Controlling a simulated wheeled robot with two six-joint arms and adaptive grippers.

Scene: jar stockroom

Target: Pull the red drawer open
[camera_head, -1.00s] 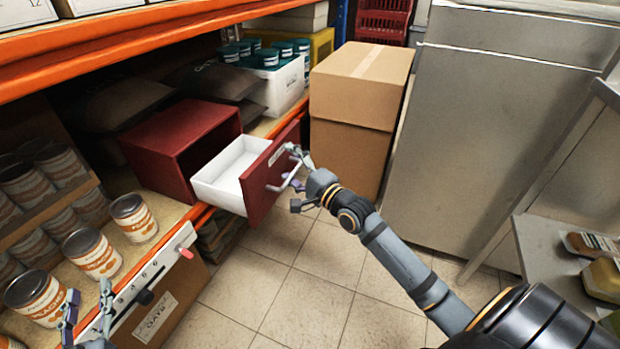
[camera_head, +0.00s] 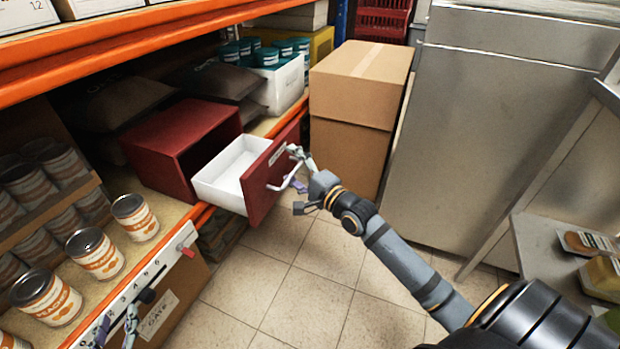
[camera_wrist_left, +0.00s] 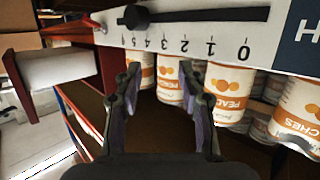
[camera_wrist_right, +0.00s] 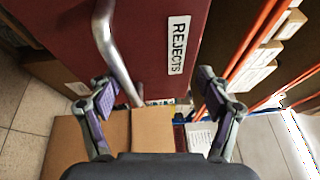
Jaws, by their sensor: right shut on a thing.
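The red drawer's front (camera_head: 266,185) stands well out from its red housing (camera_head: 165,150) on the shelf, with the white inside (camera_head: 228,172) empty. Its pale bar handle (camera_head: 287,178) also shows in the right wrist view (camera_wrist_right: 113,50), beside a REJECTS label (camera_wrist_right: 178,45). My right gripper (camera_head: 298,170) is shut on the handle; in its wrist view the fingers (camera_wrist_right: 160,105) look spread, with the handle near the left one. My left gripper (camera_head: 118,330) is empty at the lower left, by the shelf edge, its fingers (camera_wrist_left: 165,95) apart.
A numbered slide scale with a black knob (camera_head: 147,296) runs along the shelf edge, close to my left gripper. Peach cans (camera_head: 95,253) stand behind it. Stacked cardboard boxes (camera_head: 355,100) stand right of the drawer. The tiled floor (camera_head: 300,280) in front is clear.

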